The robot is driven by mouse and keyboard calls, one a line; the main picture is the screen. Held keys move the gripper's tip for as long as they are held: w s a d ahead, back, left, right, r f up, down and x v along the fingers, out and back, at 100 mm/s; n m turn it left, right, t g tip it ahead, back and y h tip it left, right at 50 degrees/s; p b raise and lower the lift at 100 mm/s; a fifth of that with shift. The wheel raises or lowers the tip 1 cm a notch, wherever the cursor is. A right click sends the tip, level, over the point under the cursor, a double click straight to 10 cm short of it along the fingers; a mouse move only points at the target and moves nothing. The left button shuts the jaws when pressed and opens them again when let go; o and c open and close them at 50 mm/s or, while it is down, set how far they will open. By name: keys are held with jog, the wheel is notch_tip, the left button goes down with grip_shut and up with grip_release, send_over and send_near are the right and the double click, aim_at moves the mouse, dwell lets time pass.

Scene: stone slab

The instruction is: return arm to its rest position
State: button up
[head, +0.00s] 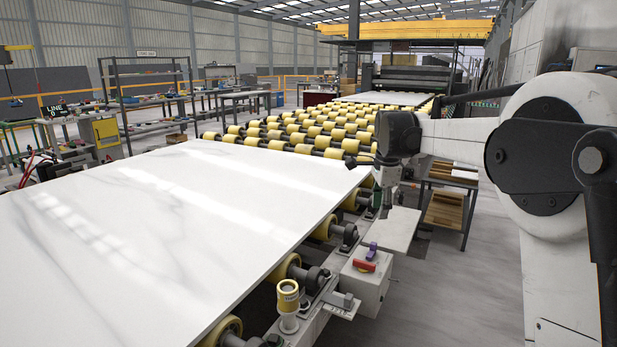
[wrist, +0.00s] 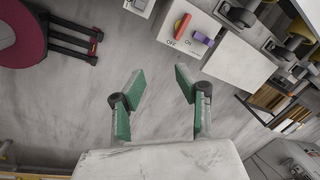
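My arm reaches in from the right in the head view. My gripper (head: 386,208) hangs pointing down beside the slab's right edge, near the roller conveyor. In the wrist view my gripper (wrist: 158,82) shows two green-padded fingers spread well apart, with nothing between them and the grey floor behind. The white veined stone slab (head: 150,225) lies flat on the rollers at the left. No contact between my gripper and the slab is visible.
A control box (head: 362,290) with a red switch (head: 364,266) and a purple one (head: 372,250) stands below my gripper. A yellow-topped post (head: 288,296) rises nearby. Shelves with boards (head: 445,208) stand behind. A dark red round object (wrist: 35,30) lies upper left in the wrist view.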

jog(key=s+r+n+t, duration=0.1)
jog(key=s+r+n, duration=0.25)
jog(key=s, duration=0.75)
jog(key=s+r+n+t, duration=0.1)
jog(key=s+r+n, duration=0.3)
jog(key=s, duration=0.6)
jog(key=s+f+n+t+p, duration=0.1)
jog(key=s+f+n, duration=0.3)
jog(key=s, duration=0.7)
jog(key=s+f+n+t, duration=0.2)
jog(key=s+f+n, duration=0.3)
jog(key=s, duration=0.6)
jog(key=shift+f+p, duration=0.35)
jog(key=shift+f, duration=0.55)
jog(key=shift+c, duration=0.3)
